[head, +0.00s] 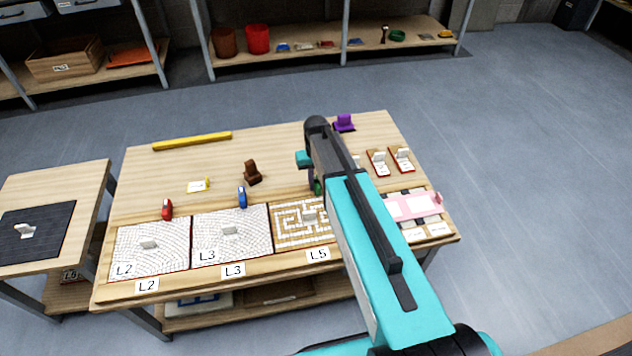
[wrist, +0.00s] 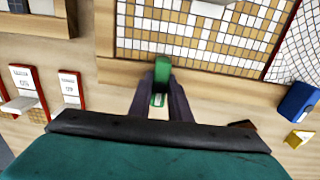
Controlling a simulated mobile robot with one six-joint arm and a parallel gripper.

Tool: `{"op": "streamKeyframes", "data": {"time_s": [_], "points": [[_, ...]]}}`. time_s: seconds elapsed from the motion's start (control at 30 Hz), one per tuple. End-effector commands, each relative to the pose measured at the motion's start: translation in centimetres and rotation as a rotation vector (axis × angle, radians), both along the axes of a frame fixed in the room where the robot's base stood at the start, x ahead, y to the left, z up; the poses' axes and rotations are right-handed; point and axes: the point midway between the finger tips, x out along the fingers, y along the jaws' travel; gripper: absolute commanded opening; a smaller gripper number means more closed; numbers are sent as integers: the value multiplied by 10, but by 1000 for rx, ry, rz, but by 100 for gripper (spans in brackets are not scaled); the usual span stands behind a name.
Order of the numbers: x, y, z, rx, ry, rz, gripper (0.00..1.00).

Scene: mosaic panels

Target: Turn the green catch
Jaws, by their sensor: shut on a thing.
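The green catch (wrist: 162,70) sits on the wood table just beside the edge of the mosaic panel L5 (head: 287,238). In the wrist view, my gripper (wrist: 162,88) has its two dark fingers closed around the green catch. In the head view the green catch (head: 318,188) is only a small patch, mostly hidden by my arm. The same panel shows in the wrist view (wrist: 205,50), with a white handle on it.
A red catch (head: 167,210) and a blue catch (head: 242,197) stand behind panels L2 (head: 125,240) and L3 (head: 203,225). A brown block (head: 252,173), a yellow bar (head: 192,141) and a purple piece (head: 344,123) lie farther back. Small red-edged cards (head: 378,163) stand at the right.

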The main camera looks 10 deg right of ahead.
Motion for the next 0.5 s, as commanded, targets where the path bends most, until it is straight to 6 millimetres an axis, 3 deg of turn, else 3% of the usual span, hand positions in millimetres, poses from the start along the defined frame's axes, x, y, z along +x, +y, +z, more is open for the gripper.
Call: {"op": "streamKeyframes", "data": {"time_s": [0.4, 0.43, 0.5], "points": [[0, 1, 0, -1, -1, 12, 0], [0, 1, 0, -1, -1, 12, 22], [0, 1, 0, 0, -1, 12, 34]]}}
